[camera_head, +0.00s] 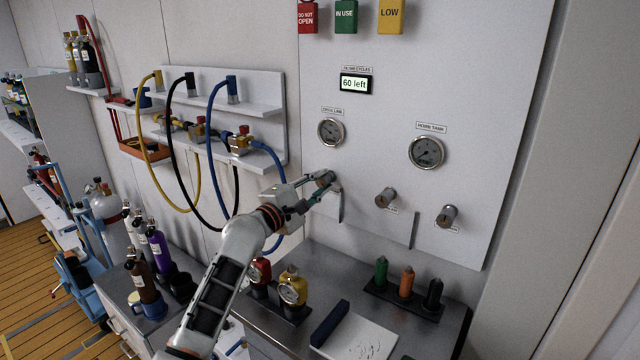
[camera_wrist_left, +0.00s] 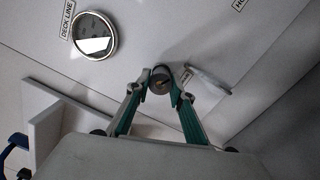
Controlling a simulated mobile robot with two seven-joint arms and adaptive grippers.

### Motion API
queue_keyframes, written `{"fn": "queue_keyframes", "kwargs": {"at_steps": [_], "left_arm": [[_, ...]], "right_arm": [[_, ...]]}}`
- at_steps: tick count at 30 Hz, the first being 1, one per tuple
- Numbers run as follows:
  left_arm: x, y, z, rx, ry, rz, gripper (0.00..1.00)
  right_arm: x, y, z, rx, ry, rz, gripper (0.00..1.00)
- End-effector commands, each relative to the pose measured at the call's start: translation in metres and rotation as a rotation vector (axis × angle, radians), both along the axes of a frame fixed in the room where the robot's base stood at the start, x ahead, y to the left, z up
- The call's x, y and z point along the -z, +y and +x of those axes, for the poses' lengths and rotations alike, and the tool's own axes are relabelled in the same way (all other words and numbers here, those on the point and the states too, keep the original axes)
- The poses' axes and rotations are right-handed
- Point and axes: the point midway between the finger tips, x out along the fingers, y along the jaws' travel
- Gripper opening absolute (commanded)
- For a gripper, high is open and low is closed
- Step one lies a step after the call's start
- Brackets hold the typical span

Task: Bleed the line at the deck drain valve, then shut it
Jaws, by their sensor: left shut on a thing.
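A row of small round valve knobs runs along the lower part of the white panel (camera_head: 470,95). The leftmost knob (camera_head: 326,177), below the DECK LINE gauge (camera_head: 330,132), is held by my left gripper (camera_head: 318,190). In the left wrist view my left gripper (camera_wrist_left: 160,84) has its green-sided fingers closed around this knob (camera_wrist_left: 160,87), and the DECK LINE gauge (camera_wrist_left: 93,35) is up to the left. The label by the knob is too small to read. The fingers partly hide the knob. My right gripper is in neither view.
Two more knobs, a middle one (camera_head: 385,197) and a right one (camera_head: 447,215), stick out to the right. Hoses (camera_head: 212,130) hang left; gauged regulators (camera_head: 292,287) stand on the bench below.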

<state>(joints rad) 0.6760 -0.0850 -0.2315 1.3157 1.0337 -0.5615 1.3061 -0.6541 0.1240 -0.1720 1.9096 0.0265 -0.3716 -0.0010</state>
Motion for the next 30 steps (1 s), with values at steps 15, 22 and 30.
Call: {"fn": "queue_keyframes", "kwargs": {"at_steps": [15, 22, 30], "left_arm": [[0.0, 0.0, 0.0, 0.0, -0.001, 0.001, 0.39], [0.001, 0.003, -0.003, 0.0, -0.001, 0.001, 0.39], [0.004, 0.025, -0.035, -0.001, -0.001, 0.002, 0.39]], "right_arm": [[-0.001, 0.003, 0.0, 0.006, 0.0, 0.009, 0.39], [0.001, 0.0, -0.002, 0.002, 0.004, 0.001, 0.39], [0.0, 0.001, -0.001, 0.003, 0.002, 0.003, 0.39]]}}
